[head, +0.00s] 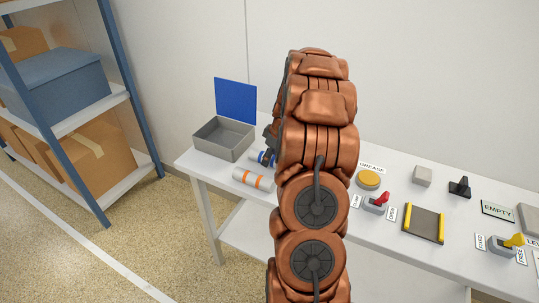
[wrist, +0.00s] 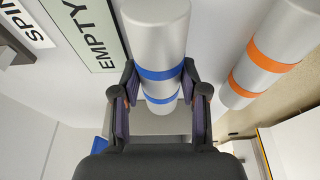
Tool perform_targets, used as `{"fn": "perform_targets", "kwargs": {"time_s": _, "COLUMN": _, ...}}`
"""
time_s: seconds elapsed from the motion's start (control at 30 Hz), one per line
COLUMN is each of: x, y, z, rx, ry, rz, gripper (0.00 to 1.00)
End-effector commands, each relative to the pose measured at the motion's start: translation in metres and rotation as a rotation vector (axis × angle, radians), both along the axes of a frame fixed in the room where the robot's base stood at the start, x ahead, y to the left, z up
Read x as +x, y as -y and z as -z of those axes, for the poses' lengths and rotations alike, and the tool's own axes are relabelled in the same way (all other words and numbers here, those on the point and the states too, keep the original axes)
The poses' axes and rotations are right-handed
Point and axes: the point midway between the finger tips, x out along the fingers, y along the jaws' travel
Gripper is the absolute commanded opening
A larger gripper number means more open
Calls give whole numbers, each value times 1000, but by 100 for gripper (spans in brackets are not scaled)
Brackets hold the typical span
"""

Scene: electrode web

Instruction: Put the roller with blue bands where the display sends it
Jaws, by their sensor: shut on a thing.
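The roller with blue bands (wrist: 157,32) is a silver cylinder with two blue bands. My gripper (wrist: 160,82) is shut on it, a finger on each side near the bands. In the head view only a small part of this roller (head: 257,158) shows beside my arm, near the table's left end. I cannot tell whether it still touches the table. A roller with orange bands (head: 253,179) lies just in front of it; it also shows in the wrist view (wrist: 270,55), apart from my gripper. No screen with a readable message shows.
An open grey bin (head: 224,139) with an upright blue panel (head: 236,100) stands at the table's left end. A shelf (head: 90,115) stands left.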

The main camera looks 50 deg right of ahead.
Motion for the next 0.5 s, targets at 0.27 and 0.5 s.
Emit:
{"fn": "perform_targets", "kwargs": {"time_s": 0.27, "x": 0, "y": 0, "z": 1, "rx": -1, "ry": 1, "rz": -1, "gripper": 0}}
{"fn": "perform_targets", "kwargs": {"time_s": 0.5, "x": 0, "y": 0, "z": 3, "rx": -1, "ry": 0, "rz": -1, "gripper": 55}}
